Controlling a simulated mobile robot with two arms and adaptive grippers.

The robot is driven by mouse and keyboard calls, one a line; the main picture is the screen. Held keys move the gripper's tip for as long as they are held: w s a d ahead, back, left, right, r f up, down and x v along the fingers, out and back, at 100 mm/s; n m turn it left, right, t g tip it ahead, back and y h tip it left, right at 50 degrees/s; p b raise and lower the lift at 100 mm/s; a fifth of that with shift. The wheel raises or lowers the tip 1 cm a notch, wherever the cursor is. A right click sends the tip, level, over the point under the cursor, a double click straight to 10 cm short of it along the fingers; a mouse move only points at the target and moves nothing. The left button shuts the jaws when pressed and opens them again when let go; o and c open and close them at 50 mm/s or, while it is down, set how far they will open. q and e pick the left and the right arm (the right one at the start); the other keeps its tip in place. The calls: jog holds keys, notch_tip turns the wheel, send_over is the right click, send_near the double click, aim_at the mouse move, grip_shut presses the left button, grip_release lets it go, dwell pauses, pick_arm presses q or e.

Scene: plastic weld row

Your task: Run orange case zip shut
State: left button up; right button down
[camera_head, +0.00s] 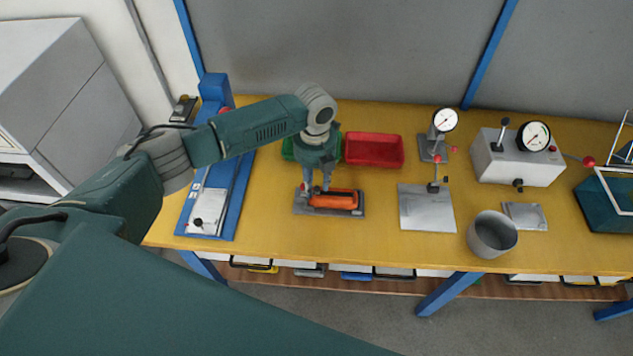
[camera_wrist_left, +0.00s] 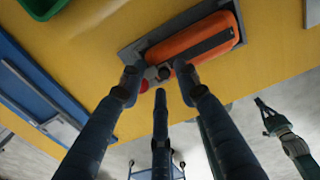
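The orange case (camera_head: 334,200) lies on a flat grey holder (camera_head: 300,208) near the front of the yellow bench. In the left wrist view the case (camera_wrist_left: 182,47) shows a dark strip along its length. A small grey and dark fitting (camera_wrist_left: 152,74) sits at its near end, with a red knob (camera_wrist_left: 120,93) beside it. My left gripper (camera_head: 316,190) points down over the case's left end. In the wrist view its fingertips (camera_wrist_left: 159,76) surround that fitting, but I cannot tell whether they press on it. What looks like my right gripper (camera_wrist_left: 264,106) is small, away from the case.
Behind the case stand a red bin (camera_head: 373,149) and a partly hidden green bin (camera_head: 287,148). A blue rail fixture (camera_head: 230,190) is to the left. A gauge stand (camera_head: 434,147), metal plate (camera_head: 427,213) and grey cup (camera_head: 490,236) are to the right.

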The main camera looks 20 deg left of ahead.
aim_at(316, 187)
pick_arm(q)
jog(key=shift+d, duration=0.1)
jog(key=shift+r, duration=0.1)
notch_tip(316, 187, up, 12)
pick_arm(e)
jog(key=shift+s+a+f, duration=0.1)
jog(key=shift+s+a, duration=0.3)
jog(key=shift+s, duration=0.45)
